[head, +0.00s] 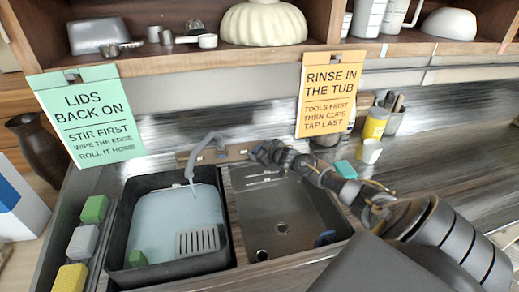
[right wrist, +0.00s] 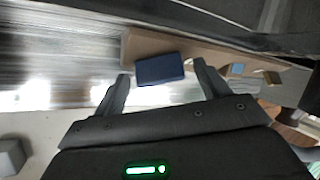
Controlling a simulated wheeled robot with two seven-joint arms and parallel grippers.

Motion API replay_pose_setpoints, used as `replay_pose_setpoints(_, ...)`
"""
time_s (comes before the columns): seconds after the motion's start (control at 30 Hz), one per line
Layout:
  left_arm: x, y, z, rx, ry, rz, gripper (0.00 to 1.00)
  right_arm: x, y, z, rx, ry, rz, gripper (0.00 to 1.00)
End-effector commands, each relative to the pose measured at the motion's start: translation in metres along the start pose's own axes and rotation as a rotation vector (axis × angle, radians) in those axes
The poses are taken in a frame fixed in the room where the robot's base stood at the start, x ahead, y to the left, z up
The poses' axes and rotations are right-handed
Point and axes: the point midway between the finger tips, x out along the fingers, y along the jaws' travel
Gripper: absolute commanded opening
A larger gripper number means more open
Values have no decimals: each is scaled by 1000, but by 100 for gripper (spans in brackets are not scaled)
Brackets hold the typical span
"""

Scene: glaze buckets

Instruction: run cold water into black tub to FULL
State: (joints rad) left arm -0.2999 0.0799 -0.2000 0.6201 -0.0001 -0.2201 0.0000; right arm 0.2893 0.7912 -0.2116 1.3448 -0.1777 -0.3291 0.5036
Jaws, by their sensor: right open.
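The black tub (head: 117,232) stands in the left sink bay, with pale water (head: 165,215) below its rim. A grey grille and a green block show inside it. No FULL mark is readable. The grey faucet (head: 208,141) arches over the tub; a thin pale line under its tip looks like running water. In the right wrist view a dark blue block (right wrist: 160,69), seemingly the cold-water handle, sits on the wooden board. My right gripper (right wrist: 160,78) is open with its fingers on either side of the block; contact is unclear. My left gripper is out of view.
The empty sink basin (head: 285,205) lies right of the tub. Green, grey and yellow sponges (head: 82,243) line the left edge. Two signs hang from the shelf (head: 260,55).

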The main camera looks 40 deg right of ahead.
Motion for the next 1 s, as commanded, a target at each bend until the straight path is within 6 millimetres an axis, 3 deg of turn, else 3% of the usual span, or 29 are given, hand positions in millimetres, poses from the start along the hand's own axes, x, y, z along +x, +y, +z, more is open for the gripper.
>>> replay_pose_setpoints(0.3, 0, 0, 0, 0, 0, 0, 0, 3, 0, 0, -1, 0, 0, 75)
replay_pose_setpoints(0.67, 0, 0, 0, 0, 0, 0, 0, 2, 0, 0, -1, 0, 0, 30)
replay_pose_setpoints(1.0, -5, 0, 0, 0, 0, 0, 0, 2, -2, -1, 58, 1, 39, 30)
